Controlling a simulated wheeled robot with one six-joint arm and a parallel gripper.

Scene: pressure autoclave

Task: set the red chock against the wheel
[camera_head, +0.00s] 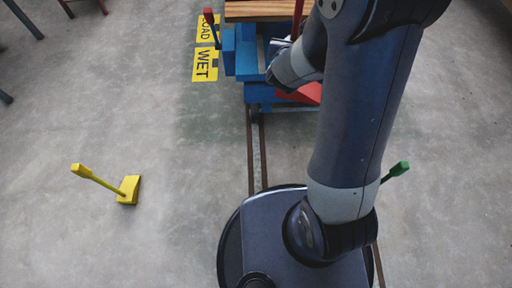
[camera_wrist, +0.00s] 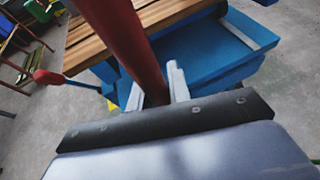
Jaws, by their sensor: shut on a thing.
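The red chock (camera_head: 304,93) is in the head view, partly hidden behind my arm, beside the front end of the blue cart (camera_head: 248,60). Its red handle (camera_head: 298,20) rises upward; in the wrist view the red handle (camera_wrist: 122,40) runs up between the fingers. My gripper (camera_wrist: 162,85) is shut on this handle. The blue cart (camera_wrist: 205,50) with wooden slats lies just beyond it in the wrist view. The wheel is hidden, and I cannot tell whether the chock touches it.
A yellow chock (camera_head: 130,189) with a long handle stands on open floor at left. A green handle (camera_head: 398,170) shows right of my arm. Rails (camera_head: 251,150) run toward the cart. A yellow "WET" sign (camera_head: 205,65) lies left of the cart, near a red-tipped lever (camera_head: 209,18).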

